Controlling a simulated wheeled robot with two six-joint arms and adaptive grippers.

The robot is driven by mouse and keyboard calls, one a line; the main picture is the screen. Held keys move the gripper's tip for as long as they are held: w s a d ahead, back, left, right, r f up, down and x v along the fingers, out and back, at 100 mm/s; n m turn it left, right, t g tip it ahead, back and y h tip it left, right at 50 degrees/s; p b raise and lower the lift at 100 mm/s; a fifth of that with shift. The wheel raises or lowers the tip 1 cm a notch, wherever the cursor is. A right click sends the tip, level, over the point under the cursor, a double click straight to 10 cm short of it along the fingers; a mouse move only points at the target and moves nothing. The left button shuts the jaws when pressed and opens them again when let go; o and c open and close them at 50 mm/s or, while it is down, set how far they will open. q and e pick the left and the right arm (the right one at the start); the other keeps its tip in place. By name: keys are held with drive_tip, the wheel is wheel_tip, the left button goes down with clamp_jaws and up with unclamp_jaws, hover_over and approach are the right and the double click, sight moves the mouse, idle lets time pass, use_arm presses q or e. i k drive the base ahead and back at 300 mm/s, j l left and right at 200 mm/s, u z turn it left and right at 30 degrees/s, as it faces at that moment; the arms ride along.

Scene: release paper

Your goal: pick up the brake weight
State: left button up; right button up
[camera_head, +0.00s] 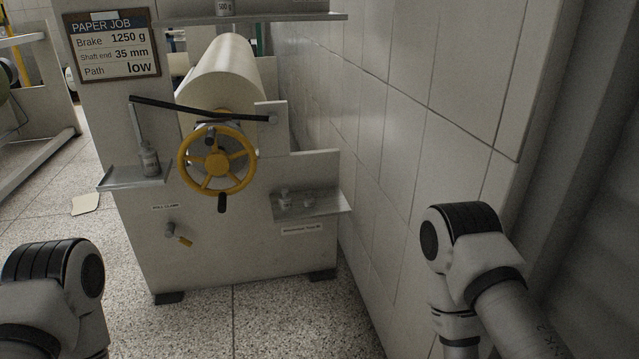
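A grey metal weight (149,159) is at the left tray (112,181) of the machine, under a thin rod from the black brake lever (195,108). I cannot tell whether it hangs or rests on the tray. Another weight (223,7), marked 500 g, stands on the upper shelf (265,19), its top cut off by the frame. Small metal pieces (285,197) sit on the right tray (335,206); their marks are unreadable. My two arms show at the lower left and lower right, apart from the machine. Both grippers are out of view.
A job board (114,45) reads Brake 1250 g, shaft end 35 mm, path low. A yellow handwheel (241,163) stands before the paper roll (222,78). A yellow-handled clamp (180,238) is below. A tiled wall (395,120) closes the right side. The floor in front is clear.

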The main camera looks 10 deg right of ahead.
sight(309, 201)
drive_tip(key=i+j+z, duration=0.2)
drive_tip(key=z, duration=0.2)
drive_tip(key=i+j+z, duration=0.15)
drive_tip(key=j+z, duration=0.25)
drive_tip(key=i+j+z, duration=0.15)
drive_tip(key=z, duration=0.25)
drive_tip(key=j+z, duration=0.85)
drive_tip(key=i+l, duration=0.05)
